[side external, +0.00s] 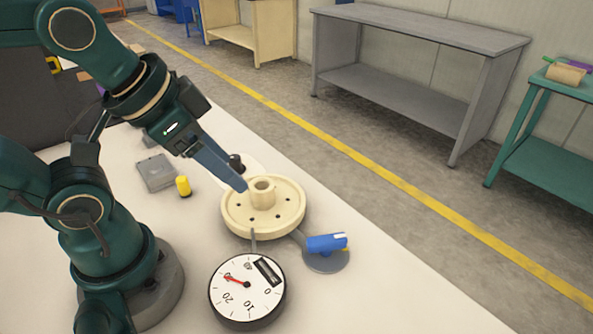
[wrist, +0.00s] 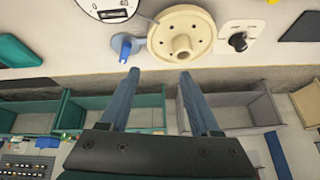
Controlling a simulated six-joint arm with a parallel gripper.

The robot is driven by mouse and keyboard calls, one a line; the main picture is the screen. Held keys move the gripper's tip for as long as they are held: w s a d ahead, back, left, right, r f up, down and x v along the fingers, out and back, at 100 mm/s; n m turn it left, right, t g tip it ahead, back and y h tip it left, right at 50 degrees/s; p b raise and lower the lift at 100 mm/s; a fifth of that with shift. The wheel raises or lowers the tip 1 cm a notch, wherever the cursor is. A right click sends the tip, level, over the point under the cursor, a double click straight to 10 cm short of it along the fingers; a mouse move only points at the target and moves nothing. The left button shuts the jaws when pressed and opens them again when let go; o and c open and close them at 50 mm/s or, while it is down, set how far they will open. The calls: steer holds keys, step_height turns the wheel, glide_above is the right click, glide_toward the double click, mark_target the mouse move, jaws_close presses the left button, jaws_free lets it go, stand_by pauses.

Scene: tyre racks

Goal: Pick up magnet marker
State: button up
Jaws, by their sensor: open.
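In the wrist view the blue marker (wrist: 125,47) is just beyond the left fingertip. No other thing is clearly the magnet marker. My gripper (side external: 241,186) is near the wheel's hub in the side view; whether it touches cannot be told. In the wrist view my gripper (wrist: 159,73) is open, with nothing between its fingers.
The cream wheel (side external: 284,214) stands beside the marker, with a white dial gauge (side external: 246,290) below it. A yellow-capped cylinder (side external: 183,186), a grey box (side external: 156,172) and a black knob on a white plate (wrist: 238,42) are nearby. The white table (side external: 400,310) is clear at lower right.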

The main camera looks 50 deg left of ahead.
steer(key=w+a+f+g+y, duration=0.1)
steer(key=w+a+g, duration=0.15)
steer(key=a, duration=0.25)
steer(key=n+g, duration=0.2)
steer(key=n, duration=0.1)
glide_above(181, 178)
steer(key=w+d, duration=0.4)
step_height(181, 178, down, 6)
steer(key=s+a+f+n, duration=0.1)
steer(key=a, duration=0.1)
steer(key=s+a+f+n+g+h, duration=0.1)
steer(key=s+f, duration=0.1)
steer(key=shift+s+a+g, duration=0.25)
steer(key=shift+s+a, duration=0.05)
steer(key=shift+a, duration=0.1)
steer(key=shift+s+a+f, duration=0.1)
steer(key=shift+s+f, duration=0.05)
steer(key=shift+s, duration=0.05)
steer(key=shift+f, duration=2.5)
steer(key=shift+c, duration=0.2)
jaws_close()
